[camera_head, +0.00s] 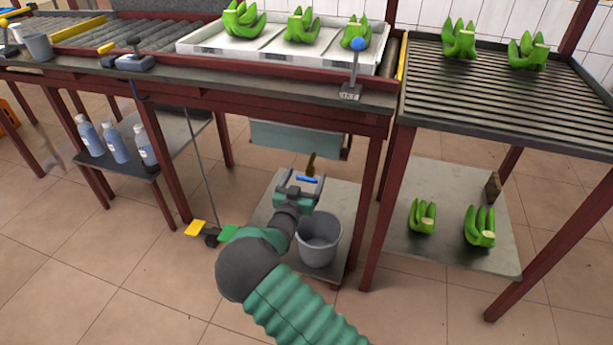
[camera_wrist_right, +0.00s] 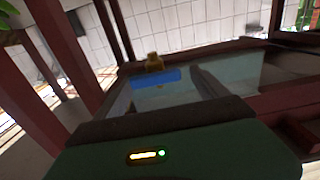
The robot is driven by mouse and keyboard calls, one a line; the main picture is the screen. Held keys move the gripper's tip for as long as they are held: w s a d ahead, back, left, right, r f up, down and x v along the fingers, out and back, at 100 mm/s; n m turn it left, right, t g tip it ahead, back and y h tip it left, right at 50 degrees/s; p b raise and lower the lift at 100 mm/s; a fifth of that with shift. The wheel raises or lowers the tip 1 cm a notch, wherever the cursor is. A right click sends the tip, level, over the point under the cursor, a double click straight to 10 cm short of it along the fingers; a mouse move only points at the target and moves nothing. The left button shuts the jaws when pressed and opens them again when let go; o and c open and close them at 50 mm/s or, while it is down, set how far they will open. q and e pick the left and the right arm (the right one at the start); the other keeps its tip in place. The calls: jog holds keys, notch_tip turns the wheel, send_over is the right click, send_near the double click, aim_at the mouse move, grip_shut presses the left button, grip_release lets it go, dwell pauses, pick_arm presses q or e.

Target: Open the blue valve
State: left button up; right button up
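The blue valve is a short blue lever handle (camera_head: 306,179) below a brass body (camera_head: 311,164), under the sink tank. My right gripper (camera_head: 301,190) is just in front of it, with its fingers apart and the handle seen between or just beyond their tips. In the right wrist view the blue handle (camera_wrist_right: 157,77) lies crosswise ahead of the open fingers (camera_wrist_right: 168,90), with the brass body (camera_wrist_right: 154,62) behind it. I cannot tell whether a finger touches the handle. My left gripper is not in view.
A grey bucket (camera_head: 319,240) stands on the low shelf below my right gripper. The grey-blue tank (camera_head: 295,140) hangs above. Table legs (camera_head: 370,200) stand at both sides. A blue-knobbed lever (camera_head: 357,60) is on the bench top. Yellow and green pedals (camera_head: 195,228) are at the left.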

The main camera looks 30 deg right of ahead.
jog(key=shift+c, duration=1.2)
jog(key=shift+d+f, duration=0.15)
jog(key=shift+d, duration=0.25)
jog(key=c, duration=1)
jog(key=shift+a, duration=0.1)
